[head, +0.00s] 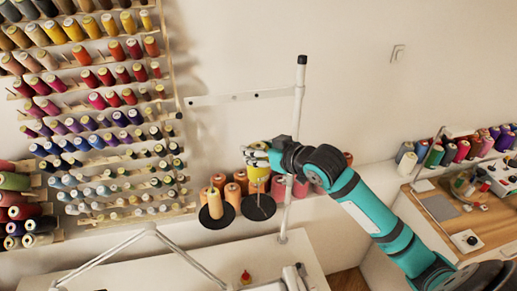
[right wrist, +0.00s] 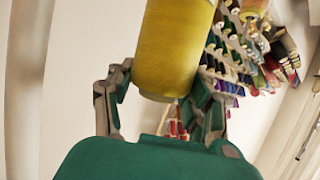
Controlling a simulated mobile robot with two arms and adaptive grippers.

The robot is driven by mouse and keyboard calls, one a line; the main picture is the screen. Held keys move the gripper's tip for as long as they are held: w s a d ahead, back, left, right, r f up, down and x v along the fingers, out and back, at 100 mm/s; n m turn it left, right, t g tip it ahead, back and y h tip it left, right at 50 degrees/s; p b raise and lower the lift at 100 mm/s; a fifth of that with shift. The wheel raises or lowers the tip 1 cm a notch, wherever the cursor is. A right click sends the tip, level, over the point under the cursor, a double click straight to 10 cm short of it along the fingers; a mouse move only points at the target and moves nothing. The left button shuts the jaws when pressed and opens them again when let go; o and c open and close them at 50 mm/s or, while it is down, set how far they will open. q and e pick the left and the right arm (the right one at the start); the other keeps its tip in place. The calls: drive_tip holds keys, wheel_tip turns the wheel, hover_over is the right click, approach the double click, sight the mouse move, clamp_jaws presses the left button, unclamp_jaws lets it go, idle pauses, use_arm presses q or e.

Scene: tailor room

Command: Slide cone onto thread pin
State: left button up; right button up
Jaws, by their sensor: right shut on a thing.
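My right gripper (head: 257,160) is shut on a yellow thread cone (head: 258,181), held over the right-hand black disc (head: 262,211) of the thread stand. A thin thread pin (head: 258,199) shows above that disc, below the cone. The cone's base appears above the disc, but I cannot tell whether the pin tip is inside it. In the right wrist view the yellow cone (right wrist: 176,45) stands between the two fingers of the gripper (right wrist: 163,90), hiding the pin. My left gripper is not in view.
A peach cone (head: 215,204) stands on the left-hand black disc (head: 207,222). Several orange and pink cones stand on the ledge behind. A white upright pole (head: 299,100) rises close to my right arm. A large thread rack (head: 90,120) covers the left wall.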

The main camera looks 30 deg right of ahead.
drive_tip(key=shift+f, duration=0.1)
wheel_tip(320, 180, down, 12)
drive_tip(key=b, duration=0.6)
drive_tip(key=shift+f, duration=0.25)
drive_tip(key=o, duration=1.3)
idle(1.4)
drive_tip(key=shift+o, duration=0.2)
drive_tip(key=shift+s, duration=0.1)
drive_tip(key=v, duration=1.2)
